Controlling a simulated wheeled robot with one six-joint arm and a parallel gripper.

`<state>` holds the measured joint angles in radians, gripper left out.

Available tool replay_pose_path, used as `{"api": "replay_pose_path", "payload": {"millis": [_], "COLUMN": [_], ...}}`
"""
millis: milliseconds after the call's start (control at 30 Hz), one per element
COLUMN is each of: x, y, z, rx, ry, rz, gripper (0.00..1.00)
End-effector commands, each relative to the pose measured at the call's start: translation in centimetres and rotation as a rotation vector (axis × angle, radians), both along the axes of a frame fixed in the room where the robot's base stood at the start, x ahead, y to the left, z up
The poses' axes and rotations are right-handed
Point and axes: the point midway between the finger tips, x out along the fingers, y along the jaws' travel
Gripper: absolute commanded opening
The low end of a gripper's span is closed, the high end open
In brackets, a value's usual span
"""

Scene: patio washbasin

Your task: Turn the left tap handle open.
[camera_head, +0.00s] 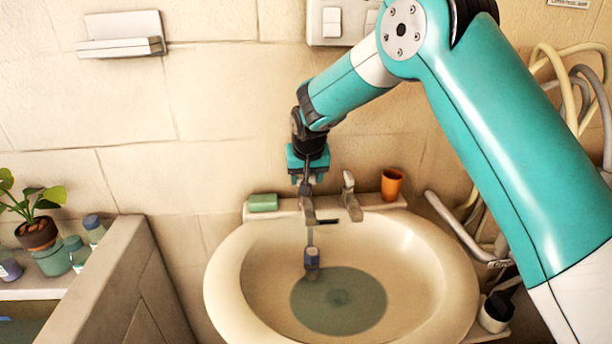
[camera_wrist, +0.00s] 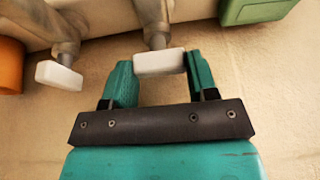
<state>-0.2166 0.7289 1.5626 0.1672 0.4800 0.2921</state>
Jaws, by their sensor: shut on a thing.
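The left tap (camera_head: 308,212) stands at the back rim of the cream basin (camera_head: 222,268). Its white handle (camera_wrist: 160,62) sits between the two teal fingers of my gripper in the wrist view. My gripper (camera_head: 305,188) comes down from above and is shut on this handle; in the head view it partly hides it. The right tap (camera_head: 350,198) stands beside it, apart from my gripper. Its white handle (camera_wrist: 60,76) shows in the wrist view.
A green soap block (camera_head: 263,202) lies left of the taps, and an orange cup (camera_head: 391,184) stands to their right. A thin grey strip with a bluish end (camera_head: 311,258) hangs into the basin over grey-green water (camera_head: 350,305). A potted plant (camera_head: 37,233) stands far left.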

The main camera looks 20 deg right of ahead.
Motion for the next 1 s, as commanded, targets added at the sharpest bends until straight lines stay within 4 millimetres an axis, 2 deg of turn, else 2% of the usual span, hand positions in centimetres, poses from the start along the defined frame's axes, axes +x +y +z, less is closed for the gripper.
{"api": "replay_pose_path", "payload": {"millis": [133,167,200,567,767,1000], "x": [0.0,0.0,0.0,-0.2,-1.5,-3.9], "y": [0.0,0.0,0.0,0.1,0.4,0.8], "z": [0.1,0.1,0.1,0.7,4.0,9.8], "rx": [0.000,-0.001,-0.001,0.000,0.001,0.001], "ry": [-0.001,-0.001,-0.001,-0.003,-0.006,-0.007], "rz": [0.002,0.002,0.002,0.001,0.002,0.003], "gripper": [0.30,0.60,0.64,0.64,0.64,0.64]}}
